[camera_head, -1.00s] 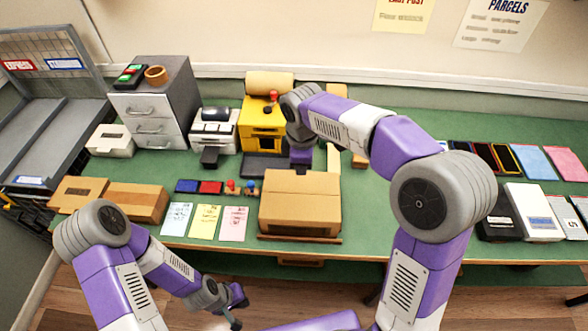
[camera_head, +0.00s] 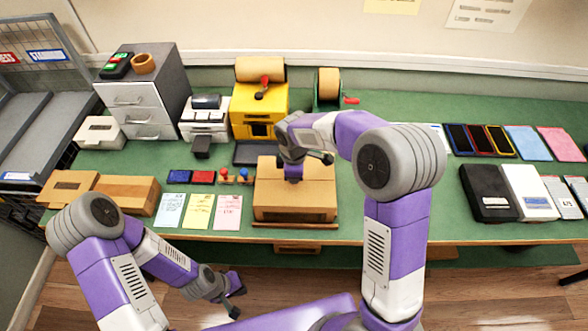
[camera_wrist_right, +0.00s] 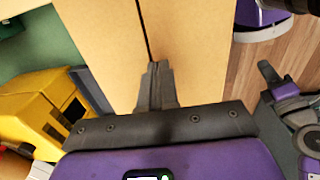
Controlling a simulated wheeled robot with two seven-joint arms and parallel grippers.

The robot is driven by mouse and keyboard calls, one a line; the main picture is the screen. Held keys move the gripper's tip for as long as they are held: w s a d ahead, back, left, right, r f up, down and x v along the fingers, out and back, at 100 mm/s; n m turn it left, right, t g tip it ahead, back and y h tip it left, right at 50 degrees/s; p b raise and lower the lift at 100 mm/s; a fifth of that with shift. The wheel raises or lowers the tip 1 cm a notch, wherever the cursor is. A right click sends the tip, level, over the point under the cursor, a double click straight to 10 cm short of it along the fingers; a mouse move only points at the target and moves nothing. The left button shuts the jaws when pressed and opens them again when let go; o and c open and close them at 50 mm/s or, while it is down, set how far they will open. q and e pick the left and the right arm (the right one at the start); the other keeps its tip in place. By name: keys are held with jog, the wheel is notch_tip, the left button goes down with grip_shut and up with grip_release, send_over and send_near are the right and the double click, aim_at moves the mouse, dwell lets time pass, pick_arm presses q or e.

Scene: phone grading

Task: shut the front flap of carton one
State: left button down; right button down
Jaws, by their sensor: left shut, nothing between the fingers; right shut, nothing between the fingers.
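The brown carton (camera_head: 320,205) stands near the front edge of the green table, at the middle of the head view. In the right wrist view its front flap (camera_wrist_right: 205,45) and back flap (camera_wrist_right: 100,40) look to lie about flat, with a narrow dark seam between them. My right gripper (camera_wrist_right: 155,75) is shut and empty, its fingertips at or just above this seam; I cannot tell if they touch. In the head view my right gripper (camera_head: 293,178) hides part of the carton top. My left gripper (camera_head: 237,300) is shut and empty, low in front of the table.
Coloured cards (camera_head: 199,210) and small stamps lie left of the carton, with flat brown boxes (camera_head: 128,194) beyond. A yellow machine (camera_head: 258,110) and a tape dispenser (camera_head: 328,90) stand behind. Phones (camera_head: 480,139) and boxes (camera_head: 530,190) are at the right.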

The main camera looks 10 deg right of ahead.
jog(key=shift+f, duration=0.25)
jog(key=shift+d+f+b, duration=0.1)
jog(key=shift+f+b, duration=0.4)
jog(key=shift+f, duration=0.3)
jog(key=shift+s, duration=0.1)
jog(key=shift+w+r+p, duration=0.25)
jog(key=shift+r+p, duration=0.45)
jog(key=shift+p, duration=0.05)
jog(key=shift+r, duration=0.35)
notch_tip(320, 180, up, 4)
jog(key=p, duration=0.3)
jog(key=shift+f, duration=0.25)
notch_tip(320, 180, up, 10)
jog(key=shift+f+p, duration=0.2)
jog(key=shift+p, duration=0.2)
